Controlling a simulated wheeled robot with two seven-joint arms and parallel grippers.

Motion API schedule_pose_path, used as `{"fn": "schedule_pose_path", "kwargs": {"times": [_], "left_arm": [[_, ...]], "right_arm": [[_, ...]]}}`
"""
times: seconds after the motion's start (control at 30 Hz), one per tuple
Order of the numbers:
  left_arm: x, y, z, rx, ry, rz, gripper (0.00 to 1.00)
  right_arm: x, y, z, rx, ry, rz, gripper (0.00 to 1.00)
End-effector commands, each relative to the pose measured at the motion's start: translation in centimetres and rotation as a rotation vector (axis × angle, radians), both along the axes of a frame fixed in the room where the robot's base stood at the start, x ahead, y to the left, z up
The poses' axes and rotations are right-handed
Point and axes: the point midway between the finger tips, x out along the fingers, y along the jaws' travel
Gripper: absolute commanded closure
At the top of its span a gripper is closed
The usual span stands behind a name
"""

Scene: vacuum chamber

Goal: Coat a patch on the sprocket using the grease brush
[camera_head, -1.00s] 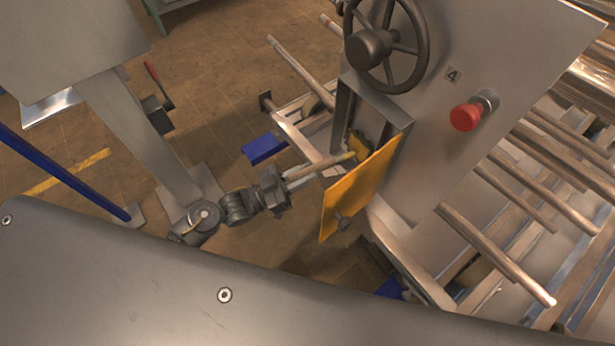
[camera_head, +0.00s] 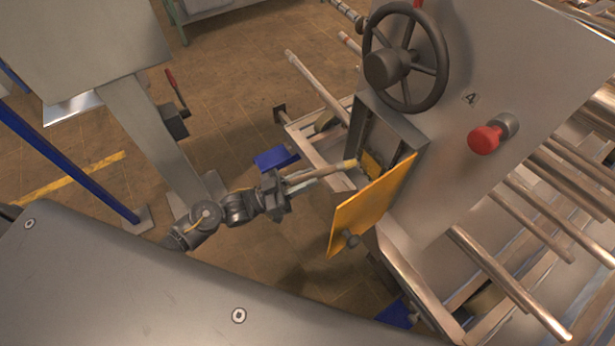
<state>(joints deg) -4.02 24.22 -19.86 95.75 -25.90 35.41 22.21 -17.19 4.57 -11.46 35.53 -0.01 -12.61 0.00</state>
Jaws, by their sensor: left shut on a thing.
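The brush tip is at the housing's opening, by a small yellow part inside (camera_head: 371,164). I cannot tell whether the tip touches anything. The sprocket cannot be made out; the inside of the housing is dark and small. The yellow cover (camera_head: 366,211) hangs open below the opening, to the right of the gripper. My right gripper is not in view.
A dark handwheel (camera_head: 405,58) and a red knob (camera_head: 484,140) stick out of the machine's grey panel (camera_head: 500,60). Metal rods (camera_head: 507,281) project at the right. A grey stand (camera_head: 152,135) and a blue bar (camera_head: 65,150) stand at the left. Brown floor shows between.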

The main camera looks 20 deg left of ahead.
Motion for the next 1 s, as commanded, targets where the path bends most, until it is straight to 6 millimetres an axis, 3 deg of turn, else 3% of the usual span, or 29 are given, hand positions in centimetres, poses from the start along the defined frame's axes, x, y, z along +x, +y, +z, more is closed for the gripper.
{"fn": "schedule_pose_path", "kwargs": {"times": [0.43,1.0], "left_arm": [[-3.6,2.9,0.1,0.002,0.001,0.0,1.0],[-4.4,3.6,0.1,0.002,0.001,0.0,1.0]], "right_arm": [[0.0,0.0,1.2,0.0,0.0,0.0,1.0],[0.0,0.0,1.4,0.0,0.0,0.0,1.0]]}}
